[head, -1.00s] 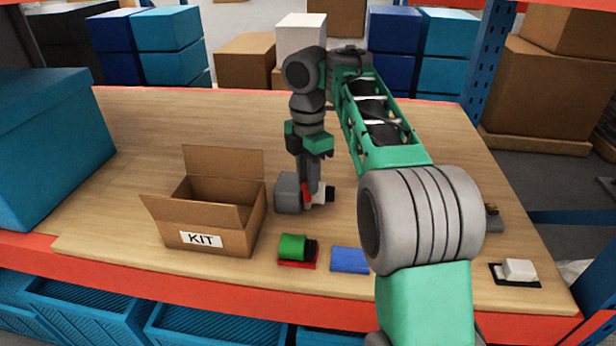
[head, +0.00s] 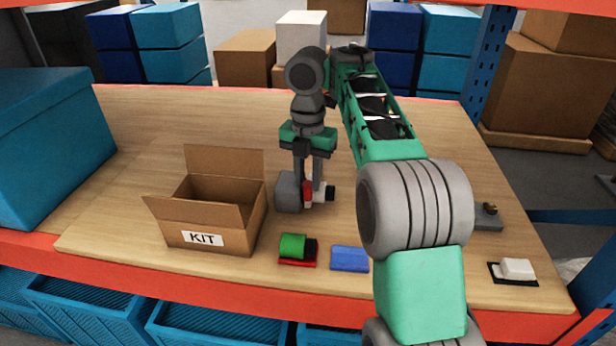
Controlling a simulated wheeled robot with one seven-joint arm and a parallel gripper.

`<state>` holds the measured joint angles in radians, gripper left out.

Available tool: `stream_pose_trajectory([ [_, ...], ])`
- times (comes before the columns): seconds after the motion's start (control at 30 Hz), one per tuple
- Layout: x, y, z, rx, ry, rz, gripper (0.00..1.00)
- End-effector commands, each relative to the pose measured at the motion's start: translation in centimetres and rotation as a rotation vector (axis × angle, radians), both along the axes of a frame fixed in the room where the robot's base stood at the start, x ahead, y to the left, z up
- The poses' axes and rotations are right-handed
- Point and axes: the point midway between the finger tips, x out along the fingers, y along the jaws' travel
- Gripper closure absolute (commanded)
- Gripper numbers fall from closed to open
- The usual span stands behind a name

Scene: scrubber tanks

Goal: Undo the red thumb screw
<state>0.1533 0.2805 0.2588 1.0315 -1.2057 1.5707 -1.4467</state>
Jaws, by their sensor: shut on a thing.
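The red thumb screw (head: 308,196) sits on the near face of a small assembly, between a grey rounded block (head: 287,192) and a black knob-like end (head: 330,194). My gripper (head: 309,182) points straight down and is shut on the red thumb screw, its fingers on either side of it. The fingers hide part of the screw and of the body behind it. I cannot tell how far the screw is turned.
An open cardboard box marked KIT (head: 202,240) stands left of the assembly. A green cylinder on a red base (head: 293,248) and a blue block (head: 350,259) lie in front. A white block on a black pad (head: 516,269) is at the right. The tabletop behind is clear.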

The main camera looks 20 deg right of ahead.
Motion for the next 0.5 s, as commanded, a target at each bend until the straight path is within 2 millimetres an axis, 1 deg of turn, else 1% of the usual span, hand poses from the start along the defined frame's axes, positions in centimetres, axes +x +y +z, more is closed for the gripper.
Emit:
stream_pose_trajectory([
  [0.33, -0.04, -0.02, -0.10, 0.000, 0.003, 0.004, 1.00],
  [0.37, -0.04, -0.02, -0.10, 0.000, 0.003, 0.004, 0.74],
  [0.5, -0.02, -0.01, -0.07, 0.000, 0.001, 0.003, 0.62],
])
